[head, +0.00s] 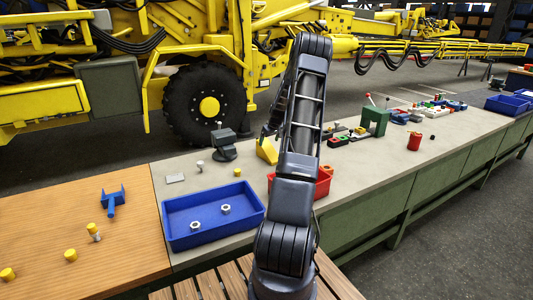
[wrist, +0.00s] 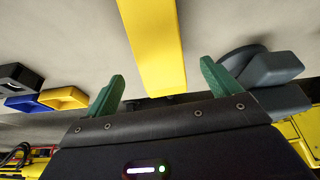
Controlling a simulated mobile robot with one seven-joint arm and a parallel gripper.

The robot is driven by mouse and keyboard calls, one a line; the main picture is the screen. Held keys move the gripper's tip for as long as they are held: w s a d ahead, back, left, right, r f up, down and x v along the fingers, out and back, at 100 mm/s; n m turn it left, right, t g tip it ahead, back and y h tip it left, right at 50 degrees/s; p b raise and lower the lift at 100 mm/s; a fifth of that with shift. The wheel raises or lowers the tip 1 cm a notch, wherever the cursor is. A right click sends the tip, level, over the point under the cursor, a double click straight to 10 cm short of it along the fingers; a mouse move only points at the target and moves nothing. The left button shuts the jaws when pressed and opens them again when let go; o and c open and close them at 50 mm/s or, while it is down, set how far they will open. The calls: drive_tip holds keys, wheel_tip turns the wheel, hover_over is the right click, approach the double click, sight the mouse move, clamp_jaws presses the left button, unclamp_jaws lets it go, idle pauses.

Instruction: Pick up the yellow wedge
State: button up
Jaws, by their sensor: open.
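The yellow wedge (head: 267,149) stands on the grey bench, just left of my arm in the head view, which partly hides it. In the wrist view the yellow wedge (wrist: 151,40) runs as a long bar from the top edge down between my two green fingers. My gripper (wrist: 161,72) is open, with one finger on each side of the wedge and a visible gap on both sides. In the head view my gripper (head: 267,131) is small and partly hidden, close to the wedge. I cannot tell the exact depth of the fingers along it.
A dark grey device (head: 223,145) stands left of the wedge and also shows close to the right finger in the wrist view (wrist: 262,67). A red bin (head: 323,184) lies behind my arm. A blue tray (head: 190,240) with nuts is nearer. A green block (head: 375,121) stands farther right.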

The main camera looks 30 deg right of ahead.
sight(266, 150)
drive_tip(key=x, duration=0.9)
drive_tip(key=shift+f, duration=0.1)
drive_tip(key=shift+f, duration=0.25)
idle(0.5)
drive_tip(key=shift+d, duration=0.1)
drive_tip(key=c, duration=1.7)
drive_tip(key=shift+w+r, duration=0.1)
drive_tip(key=shift+r, duration=0.05)
